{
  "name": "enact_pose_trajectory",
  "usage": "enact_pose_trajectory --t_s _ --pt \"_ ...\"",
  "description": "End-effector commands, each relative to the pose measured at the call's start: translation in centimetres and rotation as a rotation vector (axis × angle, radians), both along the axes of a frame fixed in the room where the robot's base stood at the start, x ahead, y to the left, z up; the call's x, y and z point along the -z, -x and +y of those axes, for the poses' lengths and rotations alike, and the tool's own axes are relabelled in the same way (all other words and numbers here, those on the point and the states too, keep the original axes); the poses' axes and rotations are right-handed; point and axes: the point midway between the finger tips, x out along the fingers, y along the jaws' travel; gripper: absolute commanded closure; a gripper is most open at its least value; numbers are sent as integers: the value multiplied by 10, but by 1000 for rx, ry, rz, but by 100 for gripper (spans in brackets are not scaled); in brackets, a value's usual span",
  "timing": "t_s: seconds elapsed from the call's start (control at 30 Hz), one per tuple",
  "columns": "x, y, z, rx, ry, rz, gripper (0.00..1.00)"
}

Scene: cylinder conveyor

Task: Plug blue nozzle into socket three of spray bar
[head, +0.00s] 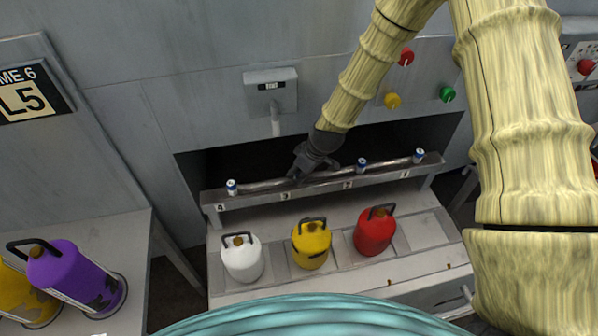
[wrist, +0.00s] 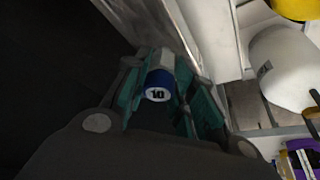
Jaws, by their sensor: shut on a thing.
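My gripper (head: 298,172) is low over the spray bar (head: 258,186) in the head view, at the gap left of the middle, close above a small label that looks like 3. In the wrist view my gripper (wrist: 156,98) is shut on the blue nozzle (wrist: 158,82), which has a pale body, a blue end and a white number mark. In the head view my gripper hides this nozzle. I cannot tell whether it sits in the socket or just above it. Other blue-and-white nozzles stand upright on the bar at the left (head: 231,187), right of middle (head: 361,164) and right end (head: 419,156).
White (head: 242,260), yellow (head: 311,246) and red (head: 374,234) jugs stand on the conveyor in front of the bar. A grey box with a downward spout (head: 275,127) is on the wall above. Purple (head: 75,278) and yellow jugs are on the left table.

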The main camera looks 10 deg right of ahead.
Motion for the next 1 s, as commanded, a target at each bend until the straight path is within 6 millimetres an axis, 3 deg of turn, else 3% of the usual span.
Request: enact_pose_trajectory --t_s 0.47,0.5,0.6,1.0 --pt "10 0 0 0 1 1 95" --pt "9 0 0 0 0 0 67" --pt "9 0 0 0 0 0 50" --pt "5 0 -1 0 0 0 50"
